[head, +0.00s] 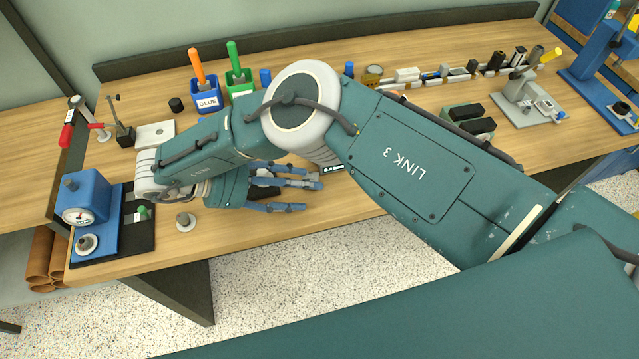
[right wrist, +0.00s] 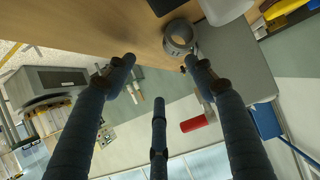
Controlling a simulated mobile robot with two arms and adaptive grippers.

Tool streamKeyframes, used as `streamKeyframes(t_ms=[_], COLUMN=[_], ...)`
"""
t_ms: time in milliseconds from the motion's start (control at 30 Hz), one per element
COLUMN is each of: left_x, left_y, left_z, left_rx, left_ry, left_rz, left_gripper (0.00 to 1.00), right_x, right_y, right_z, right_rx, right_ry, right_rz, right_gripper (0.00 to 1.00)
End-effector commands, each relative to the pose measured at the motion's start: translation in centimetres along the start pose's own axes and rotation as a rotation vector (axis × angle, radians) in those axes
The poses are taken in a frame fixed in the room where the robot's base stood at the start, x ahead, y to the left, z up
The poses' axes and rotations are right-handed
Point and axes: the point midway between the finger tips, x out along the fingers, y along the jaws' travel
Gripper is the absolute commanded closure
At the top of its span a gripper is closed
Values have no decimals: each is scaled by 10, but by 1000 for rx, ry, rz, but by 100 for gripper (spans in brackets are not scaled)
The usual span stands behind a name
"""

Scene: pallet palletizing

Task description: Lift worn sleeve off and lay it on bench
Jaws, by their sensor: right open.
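My right gripper (head: 308,192) is open and empty, its fingers spread above the front part of the bench (head: 345,205). A small grey metal flanged part (head: 185,222) stands on the bench to the left of the gripper, apart from it. A similar grey ring-like part (head: 86,244) sits at the front of the blue gauge fixture. In the right wrist view, the open fingers (right wrist: 160,65) frame a grey ring-shaped sleeve (right wrist: 180,37) beyond their tips, not touching it. I cannot tell which grey part is the worn one. My left gripper is not in view.
The blue fixture (head: 92,190) with a dial stands at the bench's left end. A red-handled tool (head: 67,135) lies at left. My right arm hides the middle.

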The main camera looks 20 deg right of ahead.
Motion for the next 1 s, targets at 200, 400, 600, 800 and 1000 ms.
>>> streamKeyframes(t_ms=[200, 400, 600, 800, 1000], left_x=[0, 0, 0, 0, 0], left_y=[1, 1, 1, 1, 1], left_z=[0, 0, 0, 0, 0], left_rx=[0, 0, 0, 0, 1], left_ry=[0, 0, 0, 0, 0], left_rz=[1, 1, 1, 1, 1], left_gripper=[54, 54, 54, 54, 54], right_x=[-19, -36, -46, -47, -47], right_y=[-2, -2, -1, 0, 0], right_z=[-34, -66, -81, -83, -83], right_rx=[5, 4, 1, 0, 0], right_ry=[2, 2, 1, 1, 1], right_rz=[-5, -3, 0, 1, 1], right_gripper=[45, 45, 45, 45, 45])
